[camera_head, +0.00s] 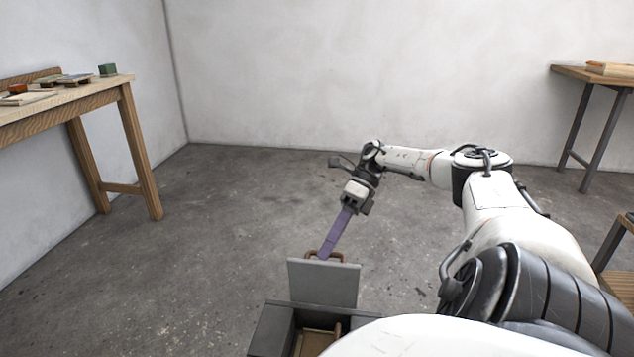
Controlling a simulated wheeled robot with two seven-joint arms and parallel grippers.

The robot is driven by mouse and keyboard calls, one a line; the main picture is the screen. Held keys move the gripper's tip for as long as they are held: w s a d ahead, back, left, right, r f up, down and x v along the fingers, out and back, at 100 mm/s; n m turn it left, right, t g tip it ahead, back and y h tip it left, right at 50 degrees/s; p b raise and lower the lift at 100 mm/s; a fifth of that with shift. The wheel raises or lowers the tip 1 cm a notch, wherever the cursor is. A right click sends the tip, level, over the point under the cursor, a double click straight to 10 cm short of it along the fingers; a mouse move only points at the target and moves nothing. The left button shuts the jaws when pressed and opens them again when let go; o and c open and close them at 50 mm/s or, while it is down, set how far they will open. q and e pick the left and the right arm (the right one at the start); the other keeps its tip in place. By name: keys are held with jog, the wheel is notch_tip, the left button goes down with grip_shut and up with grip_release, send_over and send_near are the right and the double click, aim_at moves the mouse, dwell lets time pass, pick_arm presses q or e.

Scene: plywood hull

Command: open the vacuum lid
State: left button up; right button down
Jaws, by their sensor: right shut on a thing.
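The grey vacuum lid (323,284) stands raised, roughly upright, at the back of a dark open box (270,328) at the bottom centre. A copper-brown handle (340,257) sits on the lid's upper edge. My right gripper (323,256) reaches down from above, its long purple fingers shut on the handle. The exact contact is small and partly hidden by the fingers. Inside the box, a brown part shows; my white body covers the box's lower right. My left gripper is not in view.
A wooden table (105,89) with several small items stands at the left. Another table (570,72) stands at the far right, and a wooden piece of furniture (612,243) at the right edge. The grey floor around the box is clear.

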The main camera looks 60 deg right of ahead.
jog(key=shift+s+a+f, duration=0.2)
jog(key=shift+s+f, duration=0.15)
jog(key=shift+f, duration=0.35)
jog(key=c, duration=1.8)
grip_release()
jog(key=shift+w+d+f, duration=0.1)
jog(key=shift+b+v, duration=0.5)
jog(key=shift+v, duration=3.4)
jog(key=shift+w, duration=0.1)
